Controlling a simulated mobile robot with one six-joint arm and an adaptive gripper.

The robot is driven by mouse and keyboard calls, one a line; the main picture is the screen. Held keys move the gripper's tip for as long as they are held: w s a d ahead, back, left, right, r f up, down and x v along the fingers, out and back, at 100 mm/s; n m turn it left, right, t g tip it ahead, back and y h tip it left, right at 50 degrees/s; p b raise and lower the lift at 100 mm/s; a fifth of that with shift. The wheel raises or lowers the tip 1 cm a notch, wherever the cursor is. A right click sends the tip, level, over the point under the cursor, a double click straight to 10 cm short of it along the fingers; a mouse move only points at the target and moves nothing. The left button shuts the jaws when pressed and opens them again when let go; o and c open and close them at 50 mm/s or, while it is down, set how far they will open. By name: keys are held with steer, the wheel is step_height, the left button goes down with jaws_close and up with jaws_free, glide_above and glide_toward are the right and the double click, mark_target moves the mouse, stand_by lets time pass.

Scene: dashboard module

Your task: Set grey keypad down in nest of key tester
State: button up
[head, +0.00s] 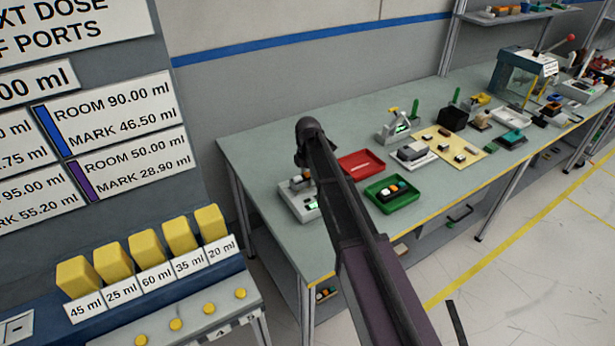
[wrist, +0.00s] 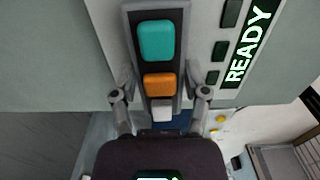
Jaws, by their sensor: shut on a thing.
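In the wrist view, my gripper (wrist: 160,97) is shut on the grey keypad (wrist: 160,67), with one finger on each side of its lower part. The keypad carries a teal key, an orange key and a white key in a row. The key tester (wrist: 208,45) lies under and beside it, with a lit READY display and a column of dark buttons. The keypad lines up with the dark-edged nest (wrist: 128,20); whether it is fully seated, I cannot tell.
A red tray (head: 361,164) and a green tray (head: 388,203) with several small parts stand right of the tester. Other devices and a yellow mat (head: 462,140) lie farther along the bench. Bare bench top (head: 255,150) shows left of and behind the tester.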

mark_target(308, 174)
steer(key=shift+f+b, duration=1.15)
steer(key=shift+b, duration=0.05)
steer(key=o, duration=1.3)
steer(key=shift+r, duration=0.15)
step_height(308, 174, up, 8)
steer(key=p, duration=0.8)
steer(key=shift+d, duration=0.1)
stand_by(0.6)
